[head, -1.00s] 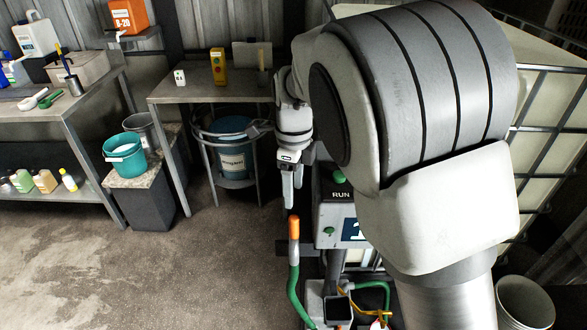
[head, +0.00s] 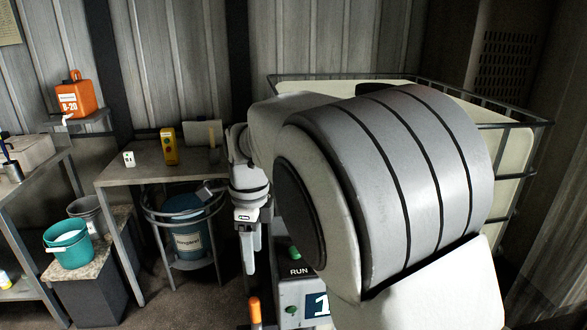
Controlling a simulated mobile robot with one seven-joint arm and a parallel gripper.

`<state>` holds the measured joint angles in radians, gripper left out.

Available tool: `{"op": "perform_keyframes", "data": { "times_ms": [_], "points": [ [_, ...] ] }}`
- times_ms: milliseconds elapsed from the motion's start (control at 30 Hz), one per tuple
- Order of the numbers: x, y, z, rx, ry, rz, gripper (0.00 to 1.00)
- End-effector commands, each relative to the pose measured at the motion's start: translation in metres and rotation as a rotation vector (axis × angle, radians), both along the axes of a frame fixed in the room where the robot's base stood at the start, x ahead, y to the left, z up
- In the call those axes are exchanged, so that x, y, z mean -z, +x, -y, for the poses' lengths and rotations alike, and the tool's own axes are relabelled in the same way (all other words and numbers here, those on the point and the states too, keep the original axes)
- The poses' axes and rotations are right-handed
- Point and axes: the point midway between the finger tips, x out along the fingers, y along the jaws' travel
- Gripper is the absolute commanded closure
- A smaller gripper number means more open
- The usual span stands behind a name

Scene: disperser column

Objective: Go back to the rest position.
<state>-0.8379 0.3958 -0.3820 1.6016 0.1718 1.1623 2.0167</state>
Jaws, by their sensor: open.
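My gripper (head: 249,262) hangs pointing down at the centre of the head view, with nothing visible between its fingers. It is left of the grey control box (head: 290,303) marked RUN and above the orange-tipped handle (head: 255,311). My large arm links cover the centre and right of the view and hide part of the box.
A metal table (head: 135,174) with a yellow device (head: 169,146) stands behind on the left. A blue drum (head: 187,238) sits in a ring stand below it. A teal bucket (head: 68,245) stands further left. A caged white tank (head: 505,155) is behind my arm.

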Motion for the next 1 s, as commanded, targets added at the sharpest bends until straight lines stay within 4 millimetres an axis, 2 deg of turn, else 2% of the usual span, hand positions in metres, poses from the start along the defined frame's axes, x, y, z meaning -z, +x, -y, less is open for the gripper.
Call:
{"op": "perform_keyframes", "data": {
  "times_ms": [233, 500, 733, 1000],
  "points": [
    [-0.043, -0.018, 0.075, -0.278, 0.079, 0.076, 0.33],
    [-0.076, -0.063, 0.152, -0.672, 0.071, 0.227, 0.33],
    [-0.086, -0.113, 0.203, -1.012, -0.042, 0.352, 0.33],
    [-0.078, -0.169, 0.244, -1.378, -0.274, 0.411, 0.33]
  ]
}}
